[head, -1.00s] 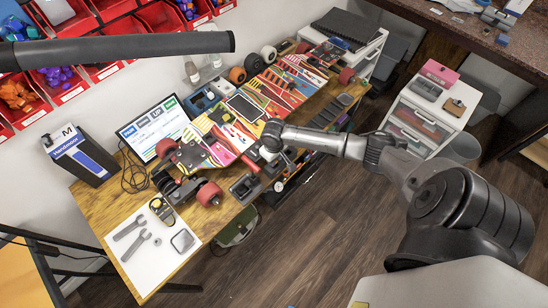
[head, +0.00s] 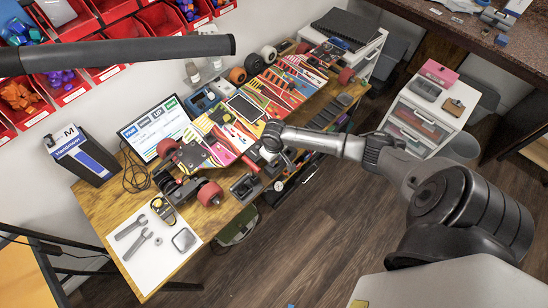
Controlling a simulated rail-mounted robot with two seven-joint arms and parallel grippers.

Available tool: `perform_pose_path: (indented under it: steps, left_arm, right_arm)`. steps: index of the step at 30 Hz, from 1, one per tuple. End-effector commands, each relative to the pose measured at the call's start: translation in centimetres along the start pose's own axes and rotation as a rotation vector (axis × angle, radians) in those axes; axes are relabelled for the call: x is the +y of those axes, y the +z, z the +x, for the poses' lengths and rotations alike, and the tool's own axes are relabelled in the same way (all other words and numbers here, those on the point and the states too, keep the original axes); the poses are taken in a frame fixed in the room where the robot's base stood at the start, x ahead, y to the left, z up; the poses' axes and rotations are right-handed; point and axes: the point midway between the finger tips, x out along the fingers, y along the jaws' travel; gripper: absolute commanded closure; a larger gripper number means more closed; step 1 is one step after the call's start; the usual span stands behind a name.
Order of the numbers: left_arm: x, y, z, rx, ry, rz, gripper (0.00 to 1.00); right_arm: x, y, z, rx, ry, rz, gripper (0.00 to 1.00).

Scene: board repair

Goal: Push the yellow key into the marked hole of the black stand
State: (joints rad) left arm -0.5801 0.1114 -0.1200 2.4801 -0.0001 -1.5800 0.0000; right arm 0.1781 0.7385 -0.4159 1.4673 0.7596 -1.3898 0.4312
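My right arm reaches in from the right, and its wrist bends down over the front edge of the wooden workbench. The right gripper (head: 278,172) is small and dark there, beside the skateboard-like board. I cannot make out its fingers or anything in them. A small black stand-like block (head: 246,187) sits on the bench's front edge, just left of the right gripper; no marked hole can be made out on it. No yellow key can be picked out with certainty. My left arm crosses the top left as a dark bar; its gripper is not in view.
The bench (head: 110,205) carries a colourful board with red wheels (head: 210,194), a monitor (head: 153,128), a dark box (head: 80,155) and a white mat (head: 140,262) with wrenches. Red bins (head: 105,70) hang behind. A white drawer unit (head: 425,125) stands right. Floor in front is open.

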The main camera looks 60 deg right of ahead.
Motion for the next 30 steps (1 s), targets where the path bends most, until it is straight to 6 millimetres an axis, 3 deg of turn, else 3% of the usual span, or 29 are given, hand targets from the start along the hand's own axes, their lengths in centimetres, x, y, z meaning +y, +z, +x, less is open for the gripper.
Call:
perform_pose_path:
  steps: [30]
  left_arm:
    - [-0.25, -0.04, -0.28, -0.001, -0.006, 0.008, 0.57]
  right_arm:
    - [0.04, -0.03, 0.77, 0.0, 0.0, 0.0, 1.0]
